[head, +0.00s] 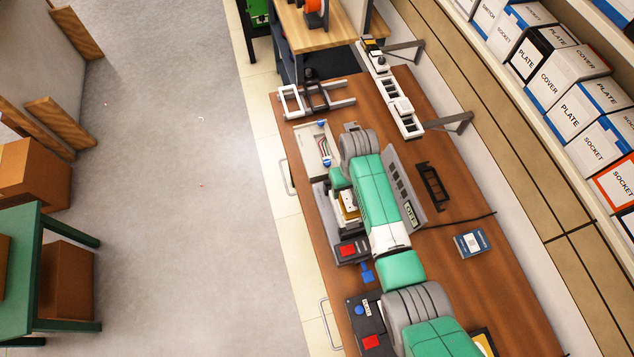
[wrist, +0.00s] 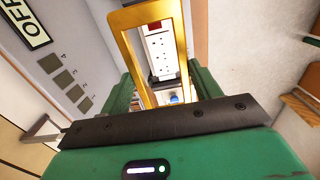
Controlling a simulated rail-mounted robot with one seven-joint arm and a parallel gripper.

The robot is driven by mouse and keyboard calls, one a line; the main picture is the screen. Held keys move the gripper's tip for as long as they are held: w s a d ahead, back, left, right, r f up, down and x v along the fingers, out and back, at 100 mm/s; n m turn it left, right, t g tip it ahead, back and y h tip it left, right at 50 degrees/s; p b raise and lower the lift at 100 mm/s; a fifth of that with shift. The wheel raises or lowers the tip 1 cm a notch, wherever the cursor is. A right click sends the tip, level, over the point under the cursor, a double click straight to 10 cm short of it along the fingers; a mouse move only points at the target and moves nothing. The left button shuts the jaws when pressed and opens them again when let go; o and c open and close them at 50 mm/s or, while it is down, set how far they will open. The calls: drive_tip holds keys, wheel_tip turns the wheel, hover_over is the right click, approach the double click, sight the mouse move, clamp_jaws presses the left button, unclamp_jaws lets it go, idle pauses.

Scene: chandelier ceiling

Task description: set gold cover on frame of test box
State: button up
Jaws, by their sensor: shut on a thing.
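The gold cover is a rectangular open frame. In the wrist view the gold cover (wrist: 127,57) stands out from between the green fingers of my gripper (wrist: 165,92), which is shut on it. In the head view my gripper (head: 341,182) is above the test box (head: 349,251), which has a red switch at its near end. A sliver of the gold cover (head: 349,216) shows there beside my arm. Through the cover's opening, the wrist view shows a white slotted part with a red patch. My arm partly hides the box; I cannot tell whether cover and box touch.
A grey panel reading OFF (head: 404,188) stands close right of my arm. A black frame (head: 432,186) and blue box (head: 472,243) lie on the brown table (head: 455,205). A white socket rail (head: 390,91) is at the back. A second switch box (head: 367,318) sits nearer.

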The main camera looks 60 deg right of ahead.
drive_tip(key=b, duration=0.7)
hover_over(347, 202)
drive_tip(key=a, duration=0.1)
drive_tip(key=f, duration=0.6)
drive_tip(key=shift+s+f, duration=0.2)
drive_tip(key=shift+f, duration=0.2)
drive_tip(key=shift+r+p, duration=0.1)
drive_tip(key=shift+p, duration=0.3)
idle(0.4)
drive_tip(key=shift+f+b, duration=0.55)
drive_tip(key=shift+f, duration=0.3)
drive_tip(key=shift+f, duration=0.15)
drive_tip(key=shift+f+b, duration=0.35)
drive_tip(key=shift+f, duration=0.1)
